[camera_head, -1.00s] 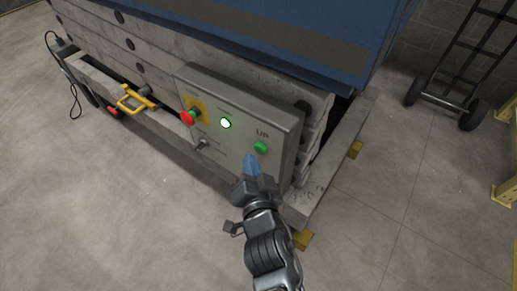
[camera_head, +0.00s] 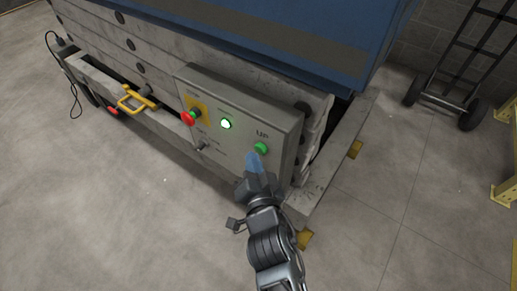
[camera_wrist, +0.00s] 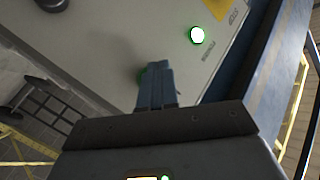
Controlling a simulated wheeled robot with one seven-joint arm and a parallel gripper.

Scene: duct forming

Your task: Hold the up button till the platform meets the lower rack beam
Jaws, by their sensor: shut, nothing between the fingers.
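The green up button (camera_head: 261,149) sits at the right of a grey control panel (camera_head: 240,105), under the word UP. The panel is on the side of the lift platform, which has a blue top (camera_head: 300,35). My gripper (camera_head: 253,158) is shut and empty, its blue fingertips just below and left of the button. I cannot tell whether they touch it. The lower rack beam cannot be made out for certain.
The panel also has a red emergency knob (camera_head: 188,118), a lit green-white lamp (camera_head: 226,124) and a small switch (camera_head: 202,146). A yellow handle (camera_head: 134,102) is at the left. A hand truck (camera_head: 465,75) and yellow uprights (camera_head: 504,192) stand at the right.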

